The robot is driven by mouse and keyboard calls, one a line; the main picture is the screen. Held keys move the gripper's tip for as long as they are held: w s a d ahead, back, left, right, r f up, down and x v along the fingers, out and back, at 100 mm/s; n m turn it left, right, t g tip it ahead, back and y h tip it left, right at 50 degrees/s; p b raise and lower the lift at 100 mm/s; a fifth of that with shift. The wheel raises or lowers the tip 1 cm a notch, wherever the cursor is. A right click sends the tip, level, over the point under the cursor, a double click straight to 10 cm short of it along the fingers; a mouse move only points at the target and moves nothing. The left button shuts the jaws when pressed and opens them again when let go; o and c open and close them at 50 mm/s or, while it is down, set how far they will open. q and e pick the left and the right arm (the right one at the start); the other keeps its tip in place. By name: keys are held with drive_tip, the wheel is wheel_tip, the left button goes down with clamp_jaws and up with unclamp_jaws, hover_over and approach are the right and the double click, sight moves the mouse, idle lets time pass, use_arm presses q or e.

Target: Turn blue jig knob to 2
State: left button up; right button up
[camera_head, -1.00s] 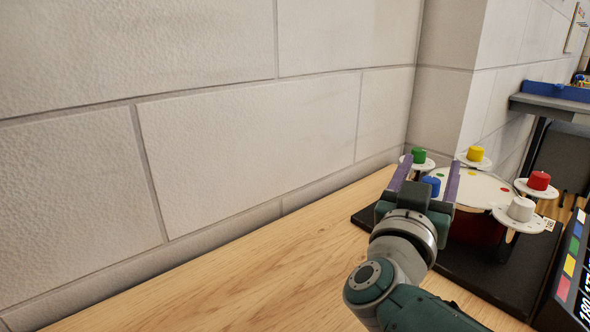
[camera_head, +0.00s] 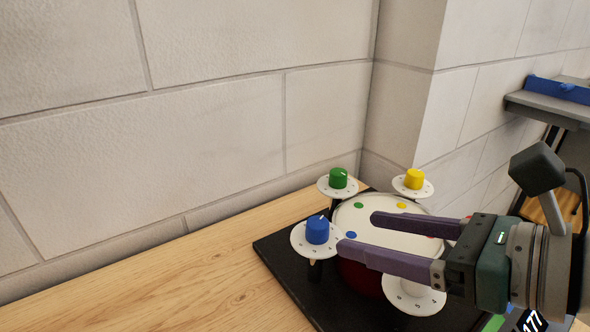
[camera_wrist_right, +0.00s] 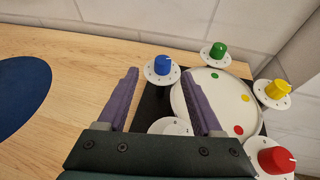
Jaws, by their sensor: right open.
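The blue knob (camera_head: 317,230) stands on a round white dial (camera_head: 299,243) with small marks, at the left corner of the drum jig. A short pale pointer line shows on its top; the number it points at is too small to read. My right gripper (camera_head: 362,236) reaches in from the right over the drum, its two purple fingers spread and empty. The fingertips are just right of the blue knob, with the knob not between them. In the right wrist view the blue knob (camera_wrist_right: 162,66) lies ahead of the open fingers. My left gripper is out of view.
The white drum top (camera_head: 375,212) has coloured dots and sits on a black base (camera_head: 283,262). Green (camera_head: 338,178) and yellow (camera_head: 415,179) knobs stand behind. A red knob (camera_wrist_right: 274,158) shows in the wrist view. A front dial (camera_head: 414,297) is partly covered. The wooden bench is clear at left.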

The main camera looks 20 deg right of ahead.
sight(319, 223)
drive_tip(key=shift+n+h, duration=0.3)
drive_tip(key=shift+n, duration=0.1)
drive_tip(key=b+x, duration=0.1)
drive_tip(key=x, duration=0.8)
drive_tip(key=shift+w+f, duration=0.25)
clamp_jaws()
